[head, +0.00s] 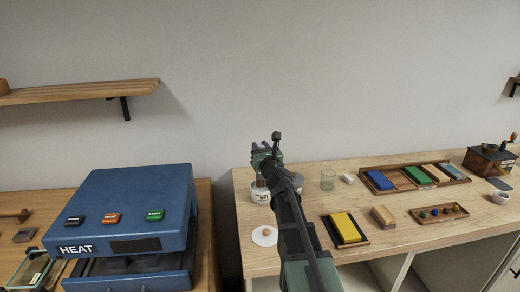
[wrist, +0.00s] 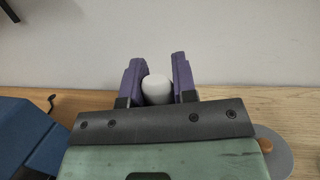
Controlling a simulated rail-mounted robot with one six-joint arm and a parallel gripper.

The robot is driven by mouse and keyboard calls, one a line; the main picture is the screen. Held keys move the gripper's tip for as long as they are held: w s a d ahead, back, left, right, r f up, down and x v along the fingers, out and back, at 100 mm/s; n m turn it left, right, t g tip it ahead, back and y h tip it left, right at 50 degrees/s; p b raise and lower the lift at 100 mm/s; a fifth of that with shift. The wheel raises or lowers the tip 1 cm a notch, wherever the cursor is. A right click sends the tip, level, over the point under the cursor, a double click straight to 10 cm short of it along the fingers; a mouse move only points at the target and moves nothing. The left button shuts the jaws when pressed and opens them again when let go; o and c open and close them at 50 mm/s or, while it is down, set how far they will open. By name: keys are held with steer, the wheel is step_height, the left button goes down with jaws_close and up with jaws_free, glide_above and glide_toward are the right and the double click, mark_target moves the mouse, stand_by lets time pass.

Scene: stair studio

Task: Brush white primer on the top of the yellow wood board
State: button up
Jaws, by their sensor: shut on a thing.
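The yellow board (head: 344,226) lies flat in a dark tray on the right-hand bench, to the right of my arm. Its top looks plain yellow. A white tub (head: 260,192) with dark lettering stands near the bench's left end. My gripper (head: 262,151) is above the tub, away from the board. In the wrist view my gripper (wrist: 157,85) is shut on a pale, round-ended handle (wrist: 157,88), which looks like the brush's. A brownish part shows below the gripper at the tub's mouth. The bristles are hidden, so I cannot tell whether they carry primer.
A white disc (head: 264,236) with a small tan piece lies in front of the tub. A blue HEAT press (head: 135,205) is at left.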

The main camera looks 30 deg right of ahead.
steer(key=shift+f+b, duration=0.55)
steer(key=shift+b, duration=0.05)
stand_by(1.3)
step_height(320, 180, up, 7)
steer(key=p, duration=0.7)
stand_by(0.5)
